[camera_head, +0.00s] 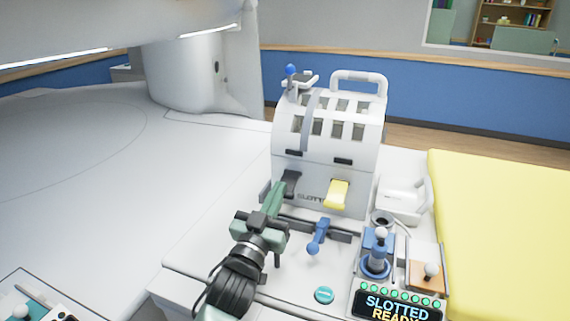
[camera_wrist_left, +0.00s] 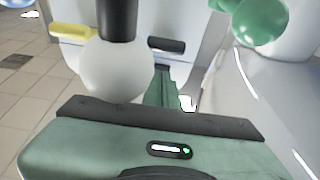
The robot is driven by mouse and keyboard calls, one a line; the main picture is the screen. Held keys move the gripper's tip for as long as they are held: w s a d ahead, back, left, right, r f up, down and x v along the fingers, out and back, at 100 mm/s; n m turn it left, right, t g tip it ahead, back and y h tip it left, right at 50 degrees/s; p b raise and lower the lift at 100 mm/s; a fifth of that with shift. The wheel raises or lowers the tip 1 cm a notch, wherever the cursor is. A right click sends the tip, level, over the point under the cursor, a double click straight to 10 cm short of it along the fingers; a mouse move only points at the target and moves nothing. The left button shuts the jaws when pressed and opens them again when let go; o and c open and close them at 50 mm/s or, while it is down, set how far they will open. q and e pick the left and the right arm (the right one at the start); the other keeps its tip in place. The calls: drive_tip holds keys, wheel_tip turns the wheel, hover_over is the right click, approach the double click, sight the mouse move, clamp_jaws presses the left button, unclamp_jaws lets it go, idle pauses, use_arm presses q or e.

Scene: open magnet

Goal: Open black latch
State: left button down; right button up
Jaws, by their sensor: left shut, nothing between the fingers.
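The black latch (camera_head: 292,181) is on the lower left front of the white slotted machine (camera_head: 320,185). The yellow latch (camera_head: 337,193) is to its right on the same face. My left gripper (camera_head: 279,191) is shut and empty, with its green fingertips at the left edge of the black latch. I cannot tell whether they touch it. In the left wrist view, the green fingers (camera_wrist_left: 160,92) point toward the machine face, where a dark bar (camera_wrist_left: 165,45) and the yellow latch (camera_wrist_left: 70,31) show. My right gripper is not in view.
A blue lever (camera_head: 318,237) stands just right of my left gripper. A blue joystick (camera_head: 376,255), an orange block (camera_head: 426,272) and a display reading SLOTTED READY (camera_head: 398,308) are further right. A yellow pad (camera_head: 500,220) lies at the right.

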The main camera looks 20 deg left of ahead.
use_arm(q)
drive_tip(key=v, duration=0.6)
drive_tip(key=shift+s, duration=0.4)
